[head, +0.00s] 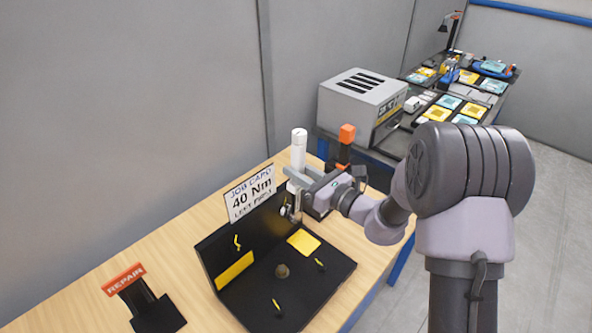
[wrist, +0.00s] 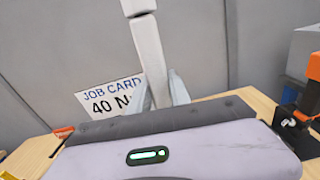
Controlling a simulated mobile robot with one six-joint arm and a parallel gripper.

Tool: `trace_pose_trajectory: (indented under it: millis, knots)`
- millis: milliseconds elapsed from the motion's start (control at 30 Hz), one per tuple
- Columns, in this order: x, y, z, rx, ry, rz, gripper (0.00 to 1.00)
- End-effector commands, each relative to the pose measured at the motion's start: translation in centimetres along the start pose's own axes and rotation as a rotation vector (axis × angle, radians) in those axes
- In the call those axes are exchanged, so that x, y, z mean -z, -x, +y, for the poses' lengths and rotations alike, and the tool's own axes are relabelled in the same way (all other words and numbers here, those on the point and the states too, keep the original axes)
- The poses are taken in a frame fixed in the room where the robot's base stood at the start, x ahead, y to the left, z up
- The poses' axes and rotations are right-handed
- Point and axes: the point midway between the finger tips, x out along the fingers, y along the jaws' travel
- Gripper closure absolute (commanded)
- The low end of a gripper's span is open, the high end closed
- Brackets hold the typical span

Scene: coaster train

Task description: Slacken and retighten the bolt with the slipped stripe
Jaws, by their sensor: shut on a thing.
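My gripper (head: 297,178) is shut on a white-handled tool (head: 299,148), held upright at the back right of a black L-shaped fixture (head: 217,246). In the wrist view the tool (wrist: 149,55) rises between my two fingers. Its lower end is mostly hidden by my gripper; a small silvery part (head: 285,211) shows below. I cannot tell whether the tool touches a bolt. The fixture's upright wall carries a kinked yellow stripe (head: 237,242). Its base carries striped bolts at the right (head: 320,263) and front (head: 277,304). Too small to tell for sure which stripe has slipped.
A job card (head: 250,195) reading 40 Nm stands behind the fixture. An orange-topped tool (head: 346,134) stands just right of my gripper. A REPAIR sign (head: 124,279) with a black stand is at the left. A grey box (head: 362,95) stands behind.

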Motion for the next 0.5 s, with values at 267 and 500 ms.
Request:
trace_pose_trajectory:
  millis: [267,500]
  knots:
    - [-0.16,-0.02,-0.05,0.000,-0.001,-0.003,1.00]
    - [-0.22,-0.03,-0.40,0.001,-0.022,-0.003,1.00]
